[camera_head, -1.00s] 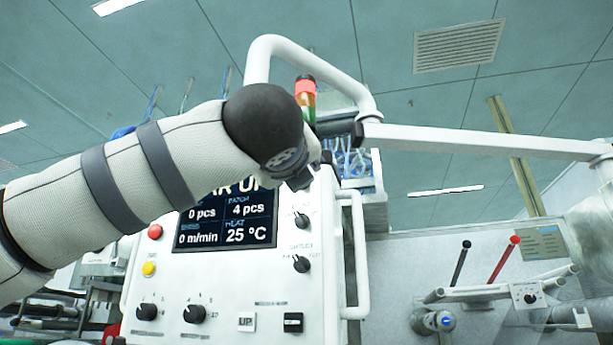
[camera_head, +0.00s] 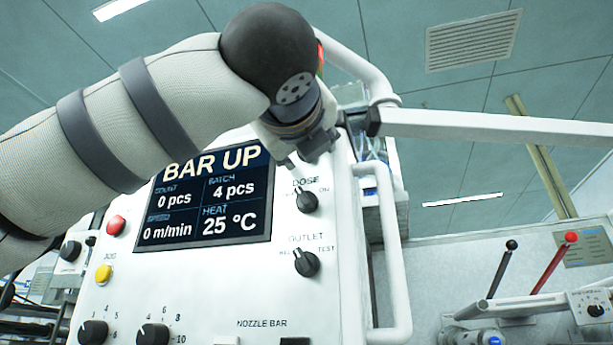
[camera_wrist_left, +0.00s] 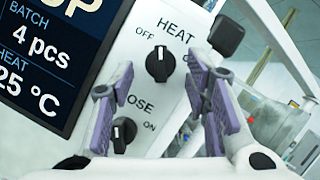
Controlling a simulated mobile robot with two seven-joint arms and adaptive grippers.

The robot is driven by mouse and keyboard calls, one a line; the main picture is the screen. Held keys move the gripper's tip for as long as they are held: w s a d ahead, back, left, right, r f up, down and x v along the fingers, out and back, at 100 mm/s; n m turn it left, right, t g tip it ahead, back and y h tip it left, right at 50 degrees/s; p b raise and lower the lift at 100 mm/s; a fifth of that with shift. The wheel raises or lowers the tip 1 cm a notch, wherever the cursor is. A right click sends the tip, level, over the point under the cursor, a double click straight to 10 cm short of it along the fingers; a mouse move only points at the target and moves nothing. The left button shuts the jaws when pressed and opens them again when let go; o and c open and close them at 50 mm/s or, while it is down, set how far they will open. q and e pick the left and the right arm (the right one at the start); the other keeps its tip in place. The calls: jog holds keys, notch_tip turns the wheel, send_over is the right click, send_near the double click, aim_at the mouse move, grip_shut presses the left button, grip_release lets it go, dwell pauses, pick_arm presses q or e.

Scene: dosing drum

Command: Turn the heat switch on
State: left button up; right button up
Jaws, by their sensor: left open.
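The heat switch (camera_wrist_left: 160,65) is a black rotary knob on the white panel, marked HEAT, with OFF at its upper left and ON at its right. Its pale mark looks near upright; I cannot tell the exact setting. In the head view it is hidden behind my left gripper (camera_head: 310,155), which is in front of the panel's upper right. In the left wrist view my left gripper (camera_wrist_left: 162,90) is open, its purple-padded fingers either side of the knob with nothing between them. Contact is not visible. My right gripper is not in view.
The dose knob (camera_head: 307,201) sits just below, and the outlet knob (camera_head: 306,263) lower still. The display (camera_head: 212,198) reads BAR UP and 25 °C. A white handle (camera_head: 395,250) runs along the panel's right side, and a white boom (camera_head: 480,128) extends right.

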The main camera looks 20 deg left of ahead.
pick_arm(q)
jog(key=shift+s, duration=0.2)
jog(key=shift+c, duration=1.1)
jog(key=shift+s, duration=0.1)
grip_shut()
jog(key=shift+r, duration=0.1)
jog(key=shift+a+m, duration=0.1)
jog(key=shift+m, duration=0.2)
jog(key=m+h, duration=0.3)
jog(key=m, duration=0.2)
jog(key=a+m+h, duration=0.1)
jog(key=m+h, duration=0.2)
jog(key=m, duration=0.3)
jog(key=m+h, duration=0.2)
jog(key=m, duration=0.3)
jog(key=shift+a+r+h, duration=0.1)
jog(key=shift+a+h, duration=0.2)
jog(key=shift+h, duration=0.1)
jog(key=shift+m, duration=0.5)
